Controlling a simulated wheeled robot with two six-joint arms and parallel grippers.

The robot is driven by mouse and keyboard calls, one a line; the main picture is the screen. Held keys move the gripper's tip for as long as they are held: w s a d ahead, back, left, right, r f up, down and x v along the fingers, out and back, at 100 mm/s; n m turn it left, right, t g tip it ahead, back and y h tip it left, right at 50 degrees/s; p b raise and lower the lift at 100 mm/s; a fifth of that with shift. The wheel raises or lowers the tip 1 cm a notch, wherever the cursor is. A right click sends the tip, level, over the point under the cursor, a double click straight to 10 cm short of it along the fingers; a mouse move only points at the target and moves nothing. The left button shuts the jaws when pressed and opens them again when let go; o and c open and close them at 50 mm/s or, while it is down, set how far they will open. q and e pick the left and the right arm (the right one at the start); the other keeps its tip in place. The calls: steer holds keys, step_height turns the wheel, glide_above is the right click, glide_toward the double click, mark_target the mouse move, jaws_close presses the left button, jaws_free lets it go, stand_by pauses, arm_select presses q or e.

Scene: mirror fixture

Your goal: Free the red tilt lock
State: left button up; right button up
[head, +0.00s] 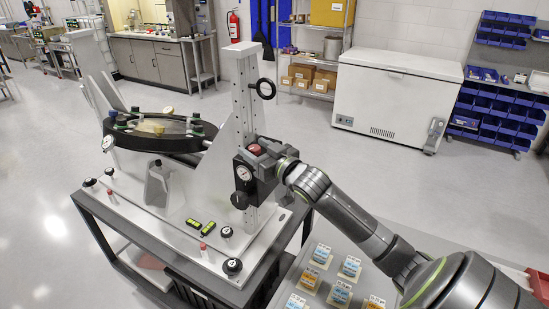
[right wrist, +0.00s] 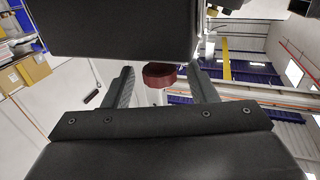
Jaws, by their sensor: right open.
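The red tilt lock (head: 255,149) is a small red knob on top of a dark block with a dial (head: 243,173), mounted on the white upright post of the mirror fixture. My right gripper (head: 262,157) is open at the knob, coming from the right. In the right wrist view the knob (right wrist: 160,75) shows as a dark red cylinder between the two spread fingers (right wrist: 160,86), with gaps on both sides. No contact is visible. A dark block covers part of that view above the knob. My left gripper is not in view.
The round mirror (head: 165,127) lies in a black ring between white side plates on a grey cart (head: 95,212). A black ring handle (head: 264,88) sticks out from the post above the gripper. A tray of small labelled boxes (head: 339,293) lies below my right arm.

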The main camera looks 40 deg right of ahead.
steer(key=s+d, duration=0.1)
steer(key=s, duration=1.5)
steer(key=shift+s, duration=0.35)
